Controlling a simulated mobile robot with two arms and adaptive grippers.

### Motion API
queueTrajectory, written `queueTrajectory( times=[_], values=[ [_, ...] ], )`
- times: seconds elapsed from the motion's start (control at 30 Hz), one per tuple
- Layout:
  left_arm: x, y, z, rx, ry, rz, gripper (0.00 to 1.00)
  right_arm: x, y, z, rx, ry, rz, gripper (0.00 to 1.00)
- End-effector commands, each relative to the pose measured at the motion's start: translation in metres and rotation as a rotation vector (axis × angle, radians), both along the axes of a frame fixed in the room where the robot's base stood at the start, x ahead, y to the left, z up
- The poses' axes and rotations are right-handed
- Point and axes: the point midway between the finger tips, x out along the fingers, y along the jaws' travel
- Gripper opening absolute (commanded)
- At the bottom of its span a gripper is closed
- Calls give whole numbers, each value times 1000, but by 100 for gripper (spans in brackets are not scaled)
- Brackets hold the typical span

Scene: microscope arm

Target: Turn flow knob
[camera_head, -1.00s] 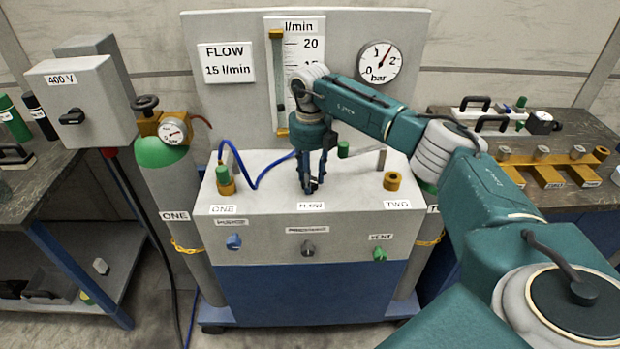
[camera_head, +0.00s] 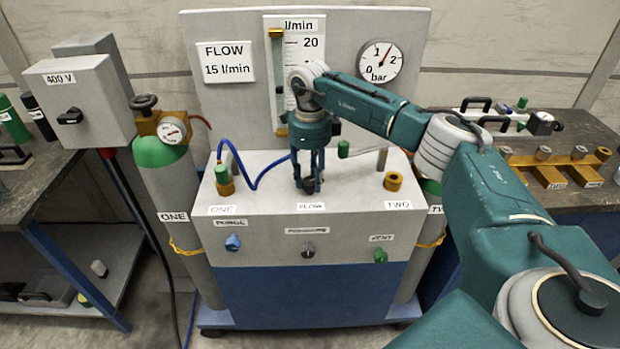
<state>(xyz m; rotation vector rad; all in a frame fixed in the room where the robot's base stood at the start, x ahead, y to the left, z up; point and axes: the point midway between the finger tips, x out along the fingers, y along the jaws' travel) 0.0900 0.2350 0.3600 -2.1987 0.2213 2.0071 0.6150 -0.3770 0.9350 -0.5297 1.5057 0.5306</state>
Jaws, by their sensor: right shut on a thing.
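My right gripper (camera_head: 308,184) reaches down onto the top of the grey cabinet, just behind the FLOW label (camera_head: 311,206). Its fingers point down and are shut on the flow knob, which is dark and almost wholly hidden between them. How far the knob is turned cannot be seen. A sign (camera_head: 226,63) on the back panel reads FLOW 15 l/min. The flow tube (camera_head: 278,85) stands beside a l/min scale (camera_head: 305,45), whose lower part is hidden by my right arm. My left gripper is out of view.
The cabinet (camera_head: 260,255) carries a green-topped fitting (camera_head: 223,180) with a blue hose at ONE and a brass ring (camera_head: 393,181) at TWO. Blue, grey and green knobs sit on its front. A bar gauge (camera_head: 381,61) is behind. Gas cylinders (camera_head: 178,190) flank it.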

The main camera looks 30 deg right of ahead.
Motion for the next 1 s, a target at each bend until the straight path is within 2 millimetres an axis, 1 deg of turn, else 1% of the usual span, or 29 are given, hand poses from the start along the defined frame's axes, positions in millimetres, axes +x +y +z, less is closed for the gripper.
queueTrajectory(
  times=[0.7, 1.0],
  values=[
    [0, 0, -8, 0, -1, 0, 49, 1, -1, 1, -3, -6, 677, 8],
    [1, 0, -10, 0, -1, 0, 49, 1, -1, 2, -3, -6, 924, 8]
  ],
)
